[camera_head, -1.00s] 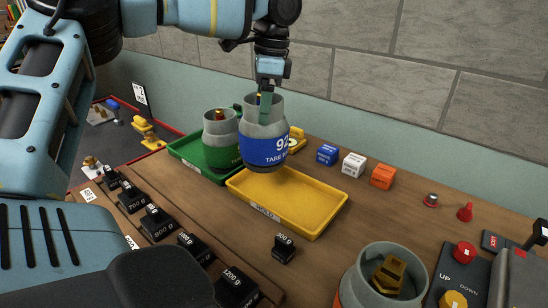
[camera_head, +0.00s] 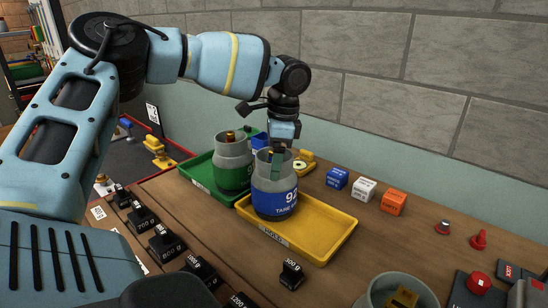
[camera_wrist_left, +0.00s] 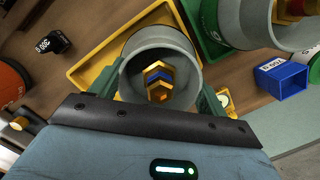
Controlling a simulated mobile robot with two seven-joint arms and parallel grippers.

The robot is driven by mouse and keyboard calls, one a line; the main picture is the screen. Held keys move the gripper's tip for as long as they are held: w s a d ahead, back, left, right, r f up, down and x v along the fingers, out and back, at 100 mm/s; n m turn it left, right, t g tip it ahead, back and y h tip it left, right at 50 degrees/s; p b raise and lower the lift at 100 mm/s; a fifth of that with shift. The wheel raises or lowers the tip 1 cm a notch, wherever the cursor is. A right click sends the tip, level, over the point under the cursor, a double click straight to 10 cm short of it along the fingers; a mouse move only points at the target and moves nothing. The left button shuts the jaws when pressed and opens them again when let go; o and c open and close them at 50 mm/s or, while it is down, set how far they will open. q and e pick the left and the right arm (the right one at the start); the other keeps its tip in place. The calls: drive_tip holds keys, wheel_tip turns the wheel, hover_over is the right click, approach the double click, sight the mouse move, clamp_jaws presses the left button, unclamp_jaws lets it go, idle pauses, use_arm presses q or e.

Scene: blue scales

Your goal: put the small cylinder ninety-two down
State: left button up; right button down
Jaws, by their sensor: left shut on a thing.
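The small cylinder ninety-two (camera_head: 274,198) is grey with a blue band marked "92" and "TARE". It stands upright in the left part of the yellow tray (camera_head: 322,240), apparently touching its floor. My left gripper (camera_head: 277,152) is shut on its collar from above. In the left wrist view the cylinder's round collar (camera_wrist_left: 190,68) sits between the fingers, with a brass and blue valve (camera_wrist_left: 158,80) inside. The fingers partly hide the collar. My right gripper is not in view.
A green-banded cylinder (camera_head: 233,176) stands close by in the green tray (camera_head: 193,170). Blue (camera_head: 337,179), white (camera_head: 364,189) and orange (camera_head: 393,202) blocks sit to the right. Black weights (camera_head: 167,242) line the front left. Another grey cylinder (camera_head: 385,283) is at the bottom right.

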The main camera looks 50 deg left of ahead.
use_arm(q)
drive_tip(key=o, duration=2.1)
drive_tip(key=shift+c, duration=0.2)
wheel_tip(320, 180, up, 12)
drive_tip(key=w+d, duration=0.1)
drive_tip(key=shift+w+b, duration=0.2)
drive_tip(key=shift+b, duration=0.1)
drive_tip(key=shift+d, duration=0.1)
